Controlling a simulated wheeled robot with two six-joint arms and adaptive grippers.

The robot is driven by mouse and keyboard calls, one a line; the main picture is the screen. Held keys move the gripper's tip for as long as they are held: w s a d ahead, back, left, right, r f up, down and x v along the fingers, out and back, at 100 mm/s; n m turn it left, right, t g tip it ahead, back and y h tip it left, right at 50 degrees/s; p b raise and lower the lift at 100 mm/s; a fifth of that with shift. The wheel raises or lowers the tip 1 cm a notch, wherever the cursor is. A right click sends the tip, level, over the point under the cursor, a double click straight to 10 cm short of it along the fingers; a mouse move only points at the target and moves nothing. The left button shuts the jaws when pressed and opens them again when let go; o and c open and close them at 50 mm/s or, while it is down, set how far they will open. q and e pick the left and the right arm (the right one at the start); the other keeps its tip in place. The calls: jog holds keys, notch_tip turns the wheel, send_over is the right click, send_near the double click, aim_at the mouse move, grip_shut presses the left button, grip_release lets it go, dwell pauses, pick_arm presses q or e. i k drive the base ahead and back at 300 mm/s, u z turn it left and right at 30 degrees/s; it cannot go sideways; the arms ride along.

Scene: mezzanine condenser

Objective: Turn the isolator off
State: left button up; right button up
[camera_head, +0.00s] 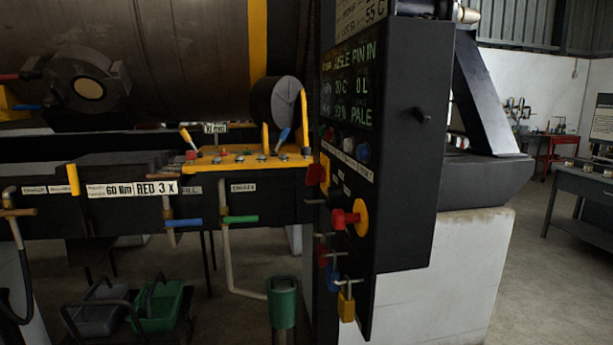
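A dark control cabinet (395,140) stands right of centre, its front face seen at a steep angle. Low on that face is a rotary switch with a red handle (343,218) on a yellow plate (361,217), which looks like the isolator. The red handle sticks out towards the left; its exact setting cannot be read from this angle. Below it hang a red padlock (322,256), a blue padlock (332,277) and a yellow padlock (346,306). Neither of my grippers is in view.
Left of the cabinet is a bench with a yellow tool tray (245,160) and a large drum (130,55) behind. Coloured valve handles, including a green one (241,219), stick out in front. Open floor lies to the right, before a table (585,185).

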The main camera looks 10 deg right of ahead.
aim_at(316, 172)
jog(key=z, duration=0.45)
jog(key=i, duration=0.5)
jog(key=z, duration=0.5)
jog(key=i, duration=1.05)
jog(key=u, duration=0.45)
